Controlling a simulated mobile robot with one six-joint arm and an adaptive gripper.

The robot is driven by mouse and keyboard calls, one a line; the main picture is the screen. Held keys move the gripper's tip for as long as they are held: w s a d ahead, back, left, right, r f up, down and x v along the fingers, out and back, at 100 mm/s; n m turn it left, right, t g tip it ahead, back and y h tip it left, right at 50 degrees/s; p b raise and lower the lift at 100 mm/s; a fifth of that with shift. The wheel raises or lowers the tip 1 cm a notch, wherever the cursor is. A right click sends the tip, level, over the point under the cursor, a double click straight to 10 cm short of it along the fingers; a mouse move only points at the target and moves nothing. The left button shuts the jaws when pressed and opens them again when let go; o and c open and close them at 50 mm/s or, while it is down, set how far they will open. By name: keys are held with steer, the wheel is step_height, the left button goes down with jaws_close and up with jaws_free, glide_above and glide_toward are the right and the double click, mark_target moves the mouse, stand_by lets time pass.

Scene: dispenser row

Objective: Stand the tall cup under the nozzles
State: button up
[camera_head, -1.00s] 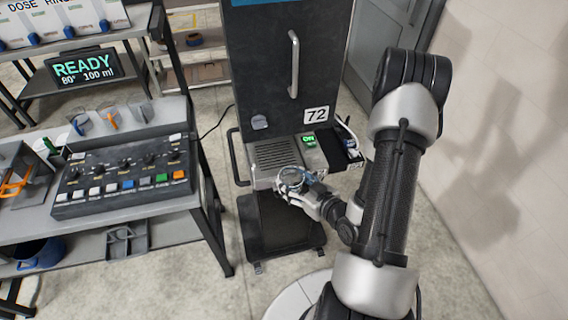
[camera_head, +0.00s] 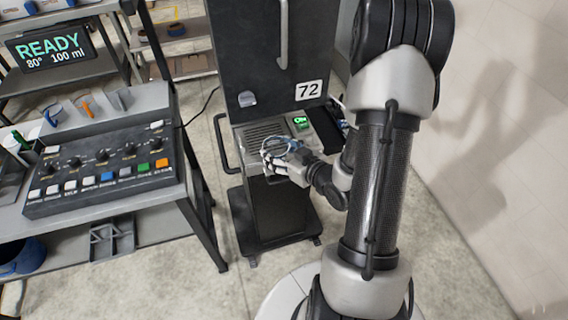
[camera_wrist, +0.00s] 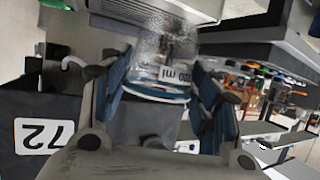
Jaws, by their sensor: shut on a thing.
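My gripper (camera_head: 281,160) is shut on a clear cup (camera_head: 275,148). In the wrist view the gripper (camera_wrist: 160,88) has its blue-padded fingers on both sides of the cup (camera_wrist: 155,92), which bears a white label ending in "ml". In the head view the cup is at the front of the grey slotted tray (camera_head: 262,131) of the dark machine (camera_head: 225,60) numbered 72. I cannot tell whether the cup touches the tray. Most of the cup is hidden by the fingers. I cannot make out nozzles for certain in either current view.
A small green display (camera_head: 301,122) sits right of the tray. A pale wall (camera_head: 490,130) is on the right.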

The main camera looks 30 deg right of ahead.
steer(key=shift+w+d+f+b, duration=0.1)
steer(key=shift+w+f+b, duration=0.1)
steer(key=shift+w+b, duration=1.45)
steer(key=w, duration=0.3)
steer(key=w+p, duration=0.1)
steer(key=w, duration=0.5)
steer(key=shift+d+f, duration=0.1)
steer(key=shift+d, duration=0.25)
steer(key=shift+w+f+b, duration=0.15)
steer(key=shift+f+b, duration=0.15)
steer(key=shift+f, duration=0.25)
steer(key=shift+f+b, duration=0.5)
steer(key=shift+f+b, duration=0.55)
steer(key=o, duration=1)
steer(key=shift+o, duration=0.2)
